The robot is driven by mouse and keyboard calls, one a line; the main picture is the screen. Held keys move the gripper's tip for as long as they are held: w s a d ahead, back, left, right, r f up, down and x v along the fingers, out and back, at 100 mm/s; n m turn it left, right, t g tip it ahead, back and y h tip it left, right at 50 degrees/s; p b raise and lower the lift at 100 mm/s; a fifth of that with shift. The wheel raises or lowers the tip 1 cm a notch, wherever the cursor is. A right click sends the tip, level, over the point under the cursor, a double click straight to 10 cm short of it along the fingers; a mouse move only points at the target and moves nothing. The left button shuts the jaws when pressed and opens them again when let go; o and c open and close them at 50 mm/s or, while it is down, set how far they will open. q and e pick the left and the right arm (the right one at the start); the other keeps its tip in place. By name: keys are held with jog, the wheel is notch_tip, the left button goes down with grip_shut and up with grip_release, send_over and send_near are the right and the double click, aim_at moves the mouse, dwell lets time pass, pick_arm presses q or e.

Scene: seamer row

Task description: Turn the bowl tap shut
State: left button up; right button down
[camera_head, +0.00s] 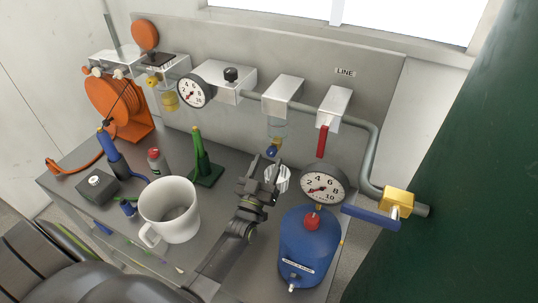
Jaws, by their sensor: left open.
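The bowl tap (272,152) is a small blue part under the clear filter bowl (278,130), which hangs from a white block on the grey back panel. My left gripper (267,168) is open, just below and in front of the tap. Its dark fingers point up towards it and show no clear contact. The gripper partly covers a white ribbed object (278,178) behind it. I cannot tell whether the tap is open or shut. My right gripper is not in view.
A blue tank (307,245) with a gauge (322,187) stands right of my left arm. A red lever (322,141) hangs above the gauge. A white mug (170,211), a green stand (205,169) and an orange reel (114,100) are to the left.

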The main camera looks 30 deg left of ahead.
pick_arm(q)
jog(key=shift+w+r, duration=0.25)
jog(key=shift+w, duration=0.35)
jog(key=shift+w+a+r, duration=0.1)
jog(key=shift+w, duration=0.25)
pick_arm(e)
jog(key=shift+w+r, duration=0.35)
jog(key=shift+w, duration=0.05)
pick_arm(q)
jog(key=shift+c, duration=0.2)
jog(key=c, duration=0.9)
jog(key=shift+c, duration=0.2)
